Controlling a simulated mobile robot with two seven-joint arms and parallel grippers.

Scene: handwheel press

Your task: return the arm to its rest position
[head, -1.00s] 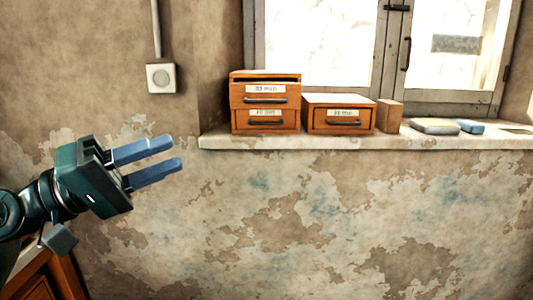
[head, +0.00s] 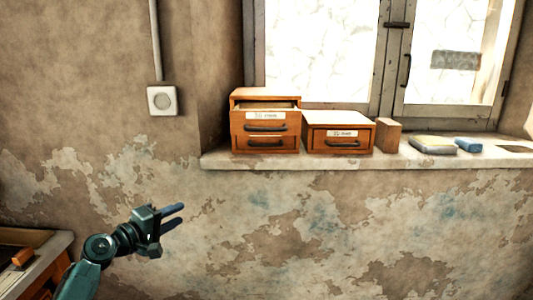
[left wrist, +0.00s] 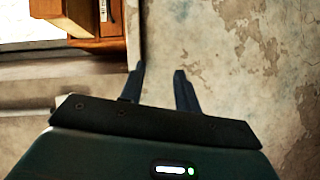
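My left gripper (head: 181,213) is in the lower left of the head view, in front of the peeling wall and below the window sill. Its two blue fingers are apart with nothing between them. In the left wrist view the fingers (left wrist: 160,70) also stand apart and empty. It is clear of the wooden drawer boxes on the sill and touches nothing that I can see. My right gripper is in neither view.
A two-drawer box (head: 265,142), its top drawer partly pulled out, and a one-drawer box (head: 340,134) stand on the sill (head: 300,160). A brown block (head: 388,136) and a blue item (head: 468,145) lie to their right. A wooden bench (head: 45,255) is at lower left.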

